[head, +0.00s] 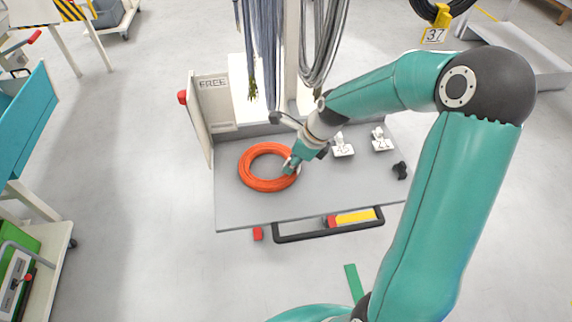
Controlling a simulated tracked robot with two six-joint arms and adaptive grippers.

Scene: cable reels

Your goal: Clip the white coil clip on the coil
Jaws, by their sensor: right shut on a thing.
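An orange coil (246,180) lies flat on the grey top of a cart (300,210), left of its middle. My right gripper (290,168) reaches down to the coil's right edge and is shut. A small white bit, seemingly the white coil clip (298,171), shows at its fingertips, mostly hidden by the gripper. I cannot tell whether the clip goes around the coil or only lies against it. My left gripper is not in view.
Two white pieces (342,147) (381,141) and a black piece (400,170) sit on the cart's right side. An upright panel marked FREE (213,100) stands at the left. Cable bundles (262,45) hang behind.

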